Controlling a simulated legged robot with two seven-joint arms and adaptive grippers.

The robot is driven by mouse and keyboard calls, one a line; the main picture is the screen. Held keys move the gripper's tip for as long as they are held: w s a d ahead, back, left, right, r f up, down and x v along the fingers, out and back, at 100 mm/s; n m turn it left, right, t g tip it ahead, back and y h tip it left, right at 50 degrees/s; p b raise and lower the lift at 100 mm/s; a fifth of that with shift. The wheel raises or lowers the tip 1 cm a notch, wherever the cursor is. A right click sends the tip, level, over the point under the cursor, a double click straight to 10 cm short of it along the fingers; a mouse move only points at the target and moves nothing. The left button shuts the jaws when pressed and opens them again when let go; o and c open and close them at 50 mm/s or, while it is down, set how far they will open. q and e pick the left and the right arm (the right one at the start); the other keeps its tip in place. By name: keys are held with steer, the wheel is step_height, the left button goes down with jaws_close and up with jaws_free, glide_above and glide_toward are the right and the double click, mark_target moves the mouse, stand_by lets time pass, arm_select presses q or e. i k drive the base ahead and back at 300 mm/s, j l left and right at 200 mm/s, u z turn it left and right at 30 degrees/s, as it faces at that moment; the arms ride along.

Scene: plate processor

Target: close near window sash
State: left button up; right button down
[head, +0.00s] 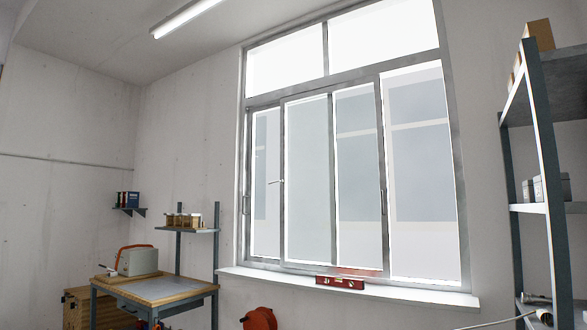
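A grey metal-framed sliding window fills the middle of the head view. One sash (380,140) stands mid-window and overlaps another sash (249,150) behind it on the left. The mid sash has a dark upright handle (383,201) on its right stile. A small light lever (276,182) shows by its left stile. Right of this sash, a wide section (425,170) up to the right jamb (452,150) looks open, with no sash frame across it. I cannot be sure whether glass is there. Neither of my grippers is in view.
A red spirit level (340,283) lies on the white sill (420,293) below the sashes. A metal shelf rack (545,150) stands at the right. A workbench (155,290) and a red round object (259,319) are at the lower left.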

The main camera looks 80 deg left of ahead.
mark_target(386, 273)
steer(key=j+u, duration=0.1)
steer(key=u, duration=2.25)
steer(key=i+j+u, duration=0.45)
steer(key=i, duration=0.4)
steer(key=i+u, duration=0.4)
steer(key=i, duration=0.45)
